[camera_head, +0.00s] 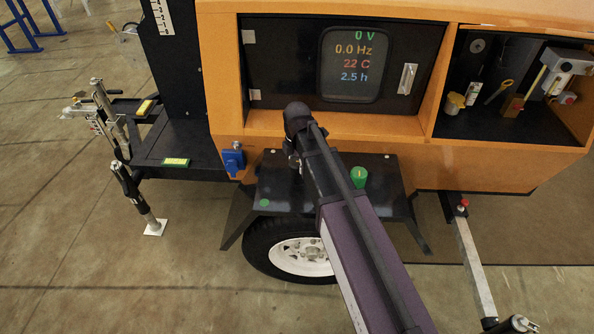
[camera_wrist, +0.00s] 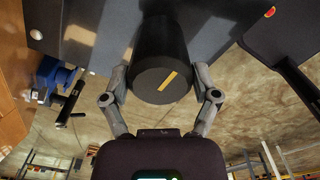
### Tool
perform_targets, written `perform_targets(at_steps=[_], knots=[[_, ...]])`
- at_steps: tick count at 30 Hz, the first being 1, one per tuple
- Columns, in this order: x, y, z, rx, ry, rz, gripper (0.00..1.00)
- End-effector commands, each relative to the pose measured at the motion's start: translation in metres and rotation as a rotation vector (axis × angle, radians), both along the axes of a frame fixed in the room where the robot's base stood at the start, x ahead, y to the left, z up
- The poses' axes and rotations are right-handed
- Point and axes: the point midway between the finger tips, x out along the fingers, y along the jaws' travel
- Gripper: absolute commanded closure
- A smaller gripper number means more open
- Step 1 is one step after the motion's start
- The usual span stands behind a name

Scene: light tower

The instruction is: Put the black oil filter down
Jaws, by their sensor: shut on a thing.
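The black oil filter (camera_wrist: 163,55) is a dark cylinder with a yellow stripe on its near end, in the middle of the wrist view. My gripper (camera_wrist: 161,78) is shut on it, with one finger on each side. A dark flat surface (camera_wrist: 222,45) lies beyond the filter; I cannot tell whether the filter touches it. In the head view my arm reaches over the black fender shelf (camera_head: 385,190) above the wheel and hides the filter and most of the gripper.
A green cylinder (camera_head: 358,176) stands on the shelf right of my arm, and a green disc (camera_head: 264,203) lies at its front left. A blue socket box (camera_head: 233,160) is left of the shelf. The orange housing (camera_head: 400,130) rises behind, with an open compartment (camera_head: 500,125) at right.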

Motion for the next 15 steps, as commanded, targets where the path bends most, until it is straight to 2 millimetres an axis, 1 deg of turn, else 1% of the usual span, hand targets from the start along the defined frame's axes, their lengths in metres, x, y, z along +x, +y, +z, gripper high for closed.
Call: perform_targets(at_steps=[1,9,15], knots=[[0.0,0.0,-0.007,0.0,0.0,0.0,0.79],[0.0,0.0,-0.027,0.0,0.0,0.0,0.79],[0.0,0.0,-0.031,0.0,0.0,0.0,0.79]])
